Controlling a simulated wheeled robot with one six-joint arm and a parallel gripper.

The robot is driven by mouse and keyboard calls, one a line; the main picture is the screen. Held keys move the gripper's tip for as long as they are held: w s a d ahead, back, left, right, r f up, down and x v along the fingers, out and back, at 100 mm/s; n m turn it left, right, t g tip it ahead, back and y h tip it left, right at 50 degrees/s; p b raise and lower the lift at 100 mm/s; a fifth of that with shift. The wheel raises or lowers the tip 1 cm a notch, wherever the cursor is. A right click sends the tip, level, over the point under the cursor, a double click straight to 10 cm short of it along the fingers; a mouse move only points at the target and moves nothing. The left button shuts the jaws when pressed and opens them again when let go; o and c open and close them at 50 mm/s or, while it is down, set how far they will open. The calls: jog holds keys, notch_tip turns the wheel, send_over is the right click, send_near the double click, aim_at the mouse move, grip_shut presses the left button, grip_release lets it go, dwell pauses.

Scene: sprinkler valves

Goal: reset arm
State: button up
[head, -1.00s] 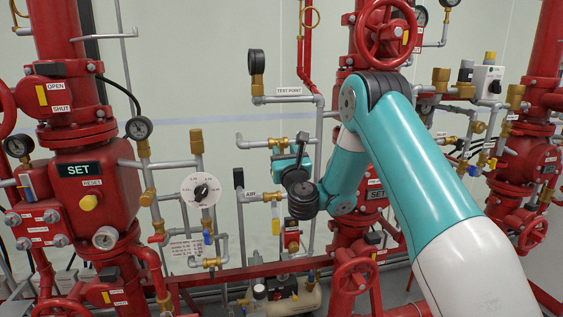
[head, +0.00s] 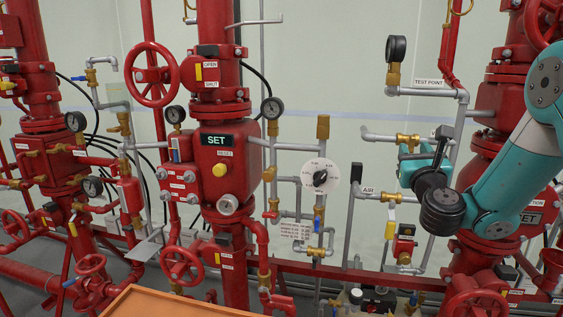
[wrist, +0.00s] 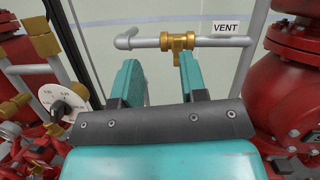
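My arm is teal and dark grey, at the right side of the head view. My gripper (head: 412,152) is small there, in front of the pale wall and pipes, partly behind my dark wrist joint. In the wrist view my gripper (wrist: 160,72) has its two teal fingers apart with nothing between them. A brass valve (wrist: 177,42) on the grey pipe beside the VENT label (wrist: 226,27) lies beyond the fingertips. I cannot tell its exact distance, but no contact shows.
A red valve body with a lit SET panel (head: 217,140) and yellow RESET knob (head: 219,170) stands left of centre. A white dial (head: 319,177) and gauges sit on nearby pipes. A red riser stands behind my arm. An orange surface (head: 175,303) shows at the bottom.

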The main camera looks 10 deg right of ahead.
jog(key=s+a+r+n+g+y, duration=0.1)
jog(key=s+a+r+n+y, duration=0.1)
jog(key=a+n+y, duration=0.55)
jog(key=s+a+r+n+g+y, duration=0.1)
jog(key=a+n+y, duration=0.5)
jog(key=a+n, duration=0.3)
jog(key=s+a+f+n+g+y, duration=0.2)
jog(key=s+a+n+g+y, duration=0.2)
jog(key=s+a+n+g, duration=0.45)
jog(key=s+a+f+n+g+h, duration=0.1)
jog(key=s+a+f+n+g, duration=0.15)
jog(key=s+n, duration=0.4)
jog(key=s+a+f+n+g+h, duration=0.1)
jog(key=s+f+n+g+h, duration=0.2)
jog(key=s+n, duration=0.35)
jog(key=s+d+f+n+g+h, duration=0.3)
jog(key=s+d+n, duration=0.3)
jog(key=s, duration=0.4)
jog(key=shift+n+g+h, duration=0.3)
jog(key=shift+g+h, duration=0.05)
jog(key=shift+g, duration=0.45)
jog(key=shift+d, duration=0.15)
